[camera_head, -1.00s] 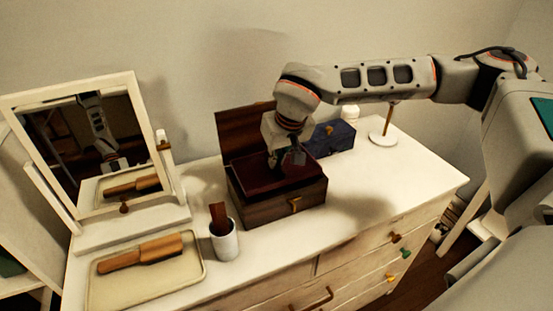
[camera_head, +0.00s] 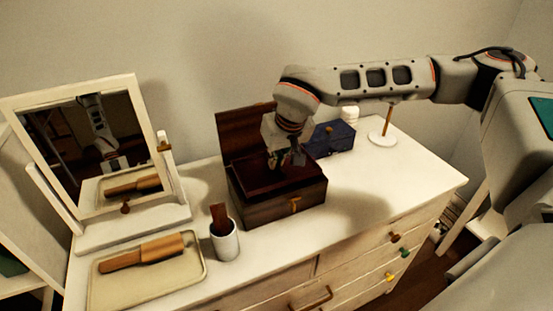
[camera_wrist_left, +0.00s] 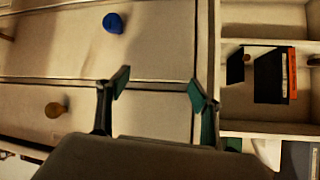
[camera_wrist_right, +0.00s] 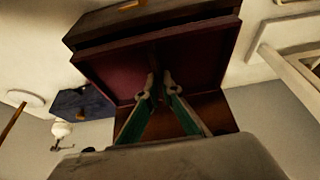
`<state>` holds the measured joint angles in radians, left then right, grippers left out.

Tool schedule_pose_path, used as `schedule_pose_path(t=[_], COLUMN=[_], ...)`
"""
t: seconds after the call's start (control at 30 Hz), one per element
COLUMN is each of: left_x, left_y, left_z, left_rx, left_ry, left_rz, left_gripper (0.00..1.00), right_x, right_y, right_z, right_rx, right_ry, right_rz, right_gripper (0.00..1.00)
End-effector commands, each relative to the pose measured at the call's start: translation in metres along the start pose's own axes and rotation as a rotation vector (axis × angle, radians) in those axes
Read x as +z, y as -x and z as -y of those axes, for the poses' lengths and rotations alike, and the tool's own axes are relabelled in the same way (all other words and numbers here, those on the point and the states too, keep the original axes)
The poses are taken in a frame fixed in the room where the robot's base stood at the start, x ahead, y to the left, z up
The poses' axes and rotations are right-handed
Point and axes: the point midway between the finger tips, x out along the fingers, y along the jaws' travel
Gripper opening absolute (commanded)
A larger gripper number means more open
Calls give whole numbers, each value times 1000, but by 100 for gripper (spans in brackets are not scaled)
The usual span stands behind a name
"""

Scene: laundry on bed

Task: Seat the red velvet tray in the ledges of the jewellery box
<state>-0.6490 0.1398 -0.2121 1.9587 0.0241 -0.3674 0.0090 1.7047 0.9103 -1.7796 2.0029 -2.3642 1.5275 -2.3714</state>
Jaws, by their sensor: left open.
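The jewellery box (camera_head: 275,209) is dark wood with a gold clasp and stands on the white dresser, its lid (camera_head: 243,132) open against the wall side. My left gripper (camera_wrist_left: 158,88) is open and empty before the drawer fronts.
A navy box (camera_head: 333,137) stands close behind the jewellery box, beside a white-based stand (camera_head: 382,138). A cup (camera_head: 224,241) is in front to the left. A brush lies on a cream tray (camera_head: 110,291) by the mirror (camera_head: 158,210). The dresser's right front is clear.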

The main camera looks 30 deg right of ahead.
Motion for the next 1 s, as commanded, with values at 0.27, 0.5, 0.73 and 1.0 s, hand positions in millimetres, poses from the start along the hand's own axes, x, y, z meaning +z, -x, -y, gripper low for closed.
schedule_pose_path(t=[0.27, 0.5, 0.73, 1.0], left_x=[-1, -2, -7, -7], left_y=[0, 0, 3, 2], left_z=[0, 0, 1, 1], left_rx=[0, 0, 0, -1], left_ry=[0, 0, 0, 0], left_rz=[0, -2, -5, -7], left_gripper=[65, 65, 65, 65], right_x=[0, 0, 0, 0], right_y=[0, 0, 1, 0], right_z=[0, 0, 0, 0], right_rx=[0, 0, 0, 0], right_ry=[0, 0, 0, 0], right_rz=[-1, -1, -1, -1], right_gripper=[0, 0, 0, 0])
